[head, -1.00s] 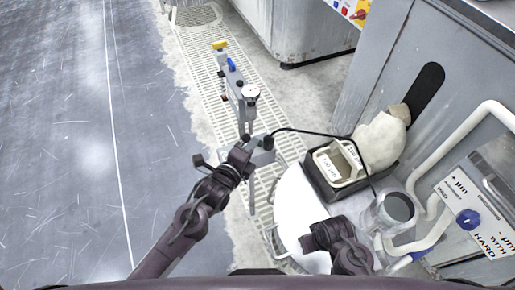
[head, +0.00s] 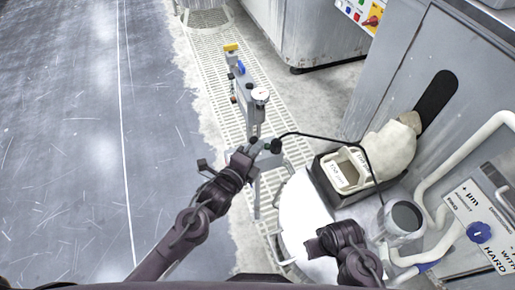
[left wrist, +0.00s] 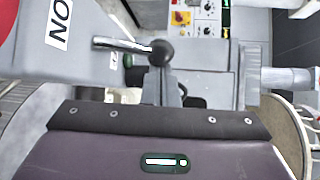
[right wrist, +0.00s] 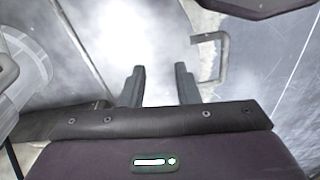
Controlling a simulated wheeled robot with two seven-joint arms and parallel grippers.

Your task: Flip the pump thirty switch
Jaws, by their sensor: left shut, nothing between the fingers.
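A lever with a black ball knob (left wrist: 160,52) sticks out from a grey housing in the left wrist view, close in front of my left gripper (left wrist: 168,85). My left gripper is shut and empty; the knob partly overlaps its fingertips, and I cannot tell whether they touch. A switch panel (left wrist: 200,18) with a red knob on yellow and several small switches shows beyond. I cannot read which switch is pump thirty. In the head view, a panel with a red knob (head: 372,20) is at the upper right. My right gripper (right wrist: 159,85) is open and empty.
A slim post with a round gauge (head: 260,94) stands beyond my left gripper. A dark box (head: 322,190), a pale cloth-like bundle (head: 390,148), a clear cup (head: 402,215) and white pipes (head: 440,180) crowd the right. The grey floor (head: 60,130) at left is clear.

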